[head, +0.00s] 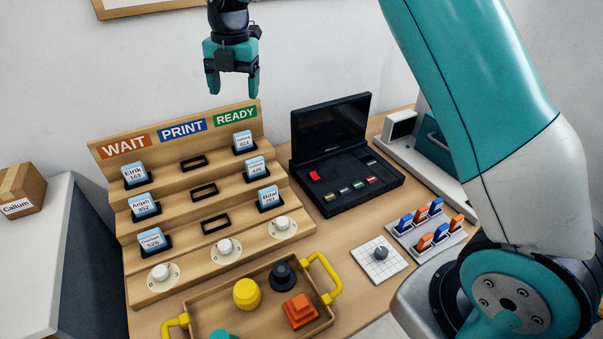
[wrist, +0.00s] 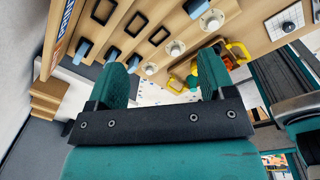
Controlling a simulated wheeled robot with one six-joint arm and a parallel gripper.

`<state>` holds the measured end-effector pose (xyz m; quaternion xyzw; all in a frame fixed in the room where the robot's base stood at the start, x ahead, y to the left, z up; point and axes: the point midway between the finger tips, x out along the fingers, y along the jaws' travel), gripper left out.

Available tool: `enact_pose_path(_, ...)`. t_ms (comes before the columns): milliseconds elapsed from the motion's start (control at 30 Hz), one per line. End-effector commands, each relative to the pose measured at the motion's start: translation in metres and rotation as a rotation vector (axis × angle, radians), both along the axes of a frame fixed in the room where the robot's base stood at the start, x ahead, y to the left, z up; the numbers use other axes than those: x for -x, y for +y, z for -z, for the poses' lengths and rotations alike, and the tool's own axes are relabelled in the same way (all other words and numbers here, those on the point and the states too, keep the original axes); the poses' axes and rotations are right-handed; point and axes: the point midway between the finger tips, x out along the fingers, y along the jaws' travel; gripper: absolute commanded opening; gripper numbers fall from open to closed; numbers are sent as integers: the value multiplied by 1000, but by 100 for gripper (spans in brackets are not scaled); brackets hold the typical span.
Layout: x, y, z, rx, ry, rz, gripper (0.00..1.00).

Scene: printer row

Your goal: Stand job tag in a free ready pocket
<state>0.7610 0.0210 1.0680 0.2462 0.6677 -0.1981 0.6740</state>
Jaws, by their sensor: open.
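The wooden stepped rack (head: 188,220) has columns headed WAIT, PRINT and READY. Under WAIT, three tags stand in pockets: Eirik (head: 135,174), a middle one (head: 145,205) and a lower one (head: 152,241). The three PRINT pockets are empty: top (head: 194,163), middle (head: 204,192), bottom (head: 216,223). Each READY pocket holds a tag: top (head: 242,142), middle (head: 255,167), and Bilal (head: 268,197) at the bottom. My gripper (head: 232,91) is open and empty, high above the rack's back board. Its two fingers are apart in the wrist view (wrist: 163,78).
Three white knobs, one of them in the middle (head: 225,247), line the rack's front. A wooden tray (head: 195,323) with yellow handles holds several objects. Right of the rack are a black console (head: 345,180), a gridded card (head: 379,262) and a clip tray (head: 428,243). A labelled box (head: 20,190) sits left.

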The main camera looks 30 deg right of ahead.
Motion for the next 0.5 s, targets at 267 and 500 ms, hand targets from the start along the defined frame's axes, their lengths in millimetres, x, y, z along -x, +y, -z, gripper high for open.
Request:
enact_pose_path(267,145,18,-44,-136,83,784,76)
enact_pose_path(500,281,24,-40,-227,262,1438,76)
